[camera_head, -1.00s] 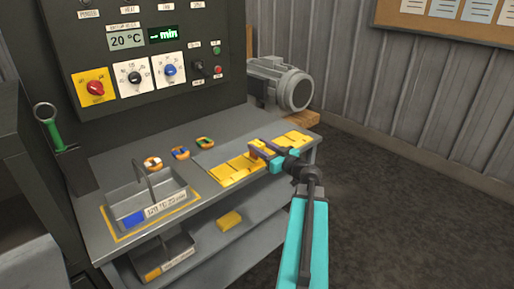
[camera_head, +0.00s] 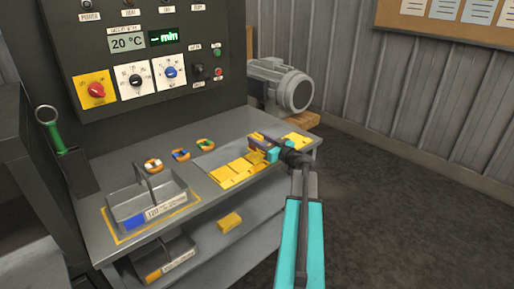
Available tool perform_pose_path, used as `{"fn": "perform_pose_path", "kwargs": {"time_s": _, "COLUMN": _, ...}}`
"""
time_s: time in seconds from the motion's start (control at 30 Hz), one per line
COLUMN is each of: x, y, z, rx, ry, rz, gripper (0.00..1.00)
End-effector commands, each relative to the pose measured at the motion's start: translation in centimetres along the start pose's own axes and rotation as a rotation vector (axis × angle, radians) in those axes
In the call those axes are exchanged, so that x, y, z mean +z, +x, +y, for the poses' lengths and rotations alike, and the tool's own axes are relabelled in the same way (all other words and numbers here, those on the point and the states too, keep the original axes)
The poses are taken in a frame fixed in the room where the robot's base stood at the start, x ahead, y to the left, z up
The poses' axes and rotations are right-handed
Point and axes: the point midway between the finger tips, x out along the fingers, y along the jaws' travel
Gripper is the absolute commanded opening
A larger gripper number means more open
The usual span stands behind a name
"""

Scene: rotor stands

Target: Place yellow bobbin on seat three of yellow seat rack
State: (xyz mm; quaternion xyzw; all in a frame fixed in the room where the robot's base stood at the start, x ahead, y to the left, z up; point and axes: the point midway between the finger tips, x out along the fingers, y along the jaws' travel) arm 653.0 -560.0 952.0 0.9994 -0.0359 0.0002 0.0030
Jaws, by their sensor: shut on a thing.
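The yellow seat rack (camera_head: 233,173) lies on the grey bench top, as a row of yellow plates running to the right. My gripper (camera_head: 262,147) is over the middle of this row, reached in from the right. It is shut on a small yellow thing, which I take as the yellow bobbin (camera_head: 257,157). The jaws cover much of it. I cannot tell whether it touches the rack or which seat lies under it. More yellow plate (camera_head: 296,142) shows to the right of the jaws.
Three orange-rimmed round parts, left (camera_head: 153,165), middle (camera_head: 180,155) and right (camera_head: 205,143), lie behind the rack. A grey handled tray (camera_head: 130,214) stands at the left. A yellow block (camera_head: 230,222) lies on the lower shelf. A motor (camera_head: 285,88) stands behind the bench.

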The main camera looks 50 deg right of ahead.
Motion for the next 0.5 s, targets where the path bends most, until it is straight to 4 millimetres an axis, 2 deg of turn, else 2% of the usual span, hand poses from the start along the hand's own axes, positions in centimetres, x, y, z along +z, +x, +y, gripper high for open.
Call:
{"fn": "perform_pose_path", "kwargs": {"time_s": 0.3, "x": 0.1, "y": 0.0, "z": 0.0, "rx": 0.0, "ry": 0.001, "rz": 0.001, "gripper": 0.07}}
{"fn": "perform_pose_path", "kwargs": {"time_s": 0.5, "x": 1.6, "y": 0.0, "z": 0.0, "rx": 0.0, "ry": 0.003, "rz": -0.001, "gripper": 0.07}}
